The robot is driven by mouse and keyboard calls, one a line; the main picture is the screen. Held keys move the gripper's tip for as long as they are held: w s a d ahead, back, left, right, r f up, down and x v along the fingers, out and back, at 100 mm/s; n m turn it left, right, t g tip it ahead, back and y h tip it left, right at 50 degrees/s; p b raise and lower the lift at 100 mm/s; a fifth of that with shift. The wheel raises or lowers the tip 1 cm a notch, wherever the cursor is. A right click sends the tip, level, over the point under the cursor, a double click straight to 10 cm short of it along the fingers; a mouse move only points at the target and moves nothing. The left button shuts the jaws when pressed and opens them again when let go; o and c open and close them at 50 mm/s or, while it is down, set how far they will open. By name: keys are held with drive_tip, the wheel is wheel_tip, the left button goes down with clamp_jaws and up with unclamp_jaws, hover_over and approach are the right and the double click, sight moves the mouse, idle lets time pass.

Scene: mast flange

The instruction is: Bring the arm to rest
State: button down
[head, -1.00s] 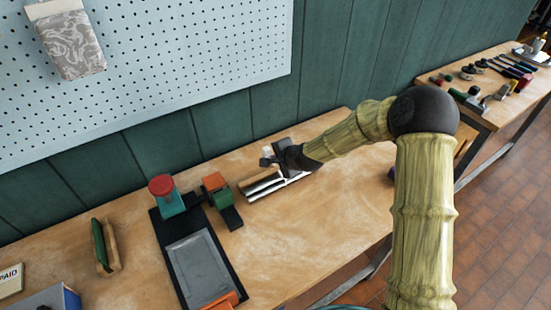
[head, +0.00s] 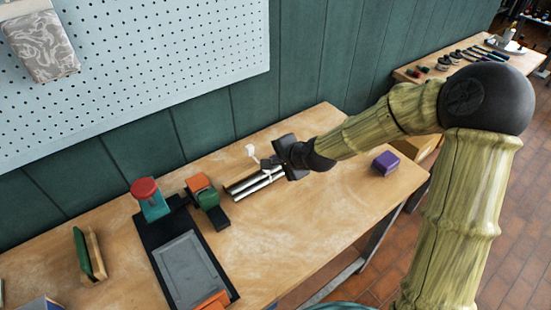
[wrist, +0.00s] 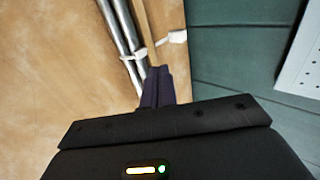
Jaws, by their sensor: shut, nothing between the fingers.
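My gripper (head: 271,163) is at the far side of the bench, at the right end of a bundle of silver tubes (head: 262,181). Its dark fingers are shut with nothing between them. The wrist view shows the closed fingers (wrist: 157,88) beside the tubes (wrist: 124,40) and a wooden strip (wrist: 151,22). A white tie (wrist: 140,54) crosses the tubes, and its white end (wrist: 176,37) sticks out. I cannot tell whether the fingers touch the bundle. My arm reaches in from the right, bent at the elbow.
The wooden bench (head: 320,215) is clear in front of the tubes. A purple block (head: 385,163) lies to the right, below my forearm. A red-topped teal device (head: 150,200), an orange-green block (head: 203,192) and a black tray (head: 222,272) stand left. A green wall is close behind.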

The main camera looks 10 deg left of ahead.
drive_tip(key=s+d+r+n+g+h+p, duration=0.1)
drive_tip(key=s+d+r+n+h, duration=0.1)
drive_tip(key=s+d, duration=0.4)
drive_tip(key=s+d+r+n+g+h+p, duration=0.1)
drive_tip(key=s+d+n, duration=0.3)
drive_tip(key=d, duration=0.6)
drive_tip(key=s+d+r+n+g+h+p, duration=0.2)
drive_tip(key=s+d+r+h+p, duration=0.1)
drive_tip(key=s+d, duration=0.5)
drive_tip(key=shift+s+d+r+n+h, duration=0.15)
drive_tip(key=shift+d+r+n+h, duration=0.15)
drive_tip(key=shift+d+n+h, duration=0.15)
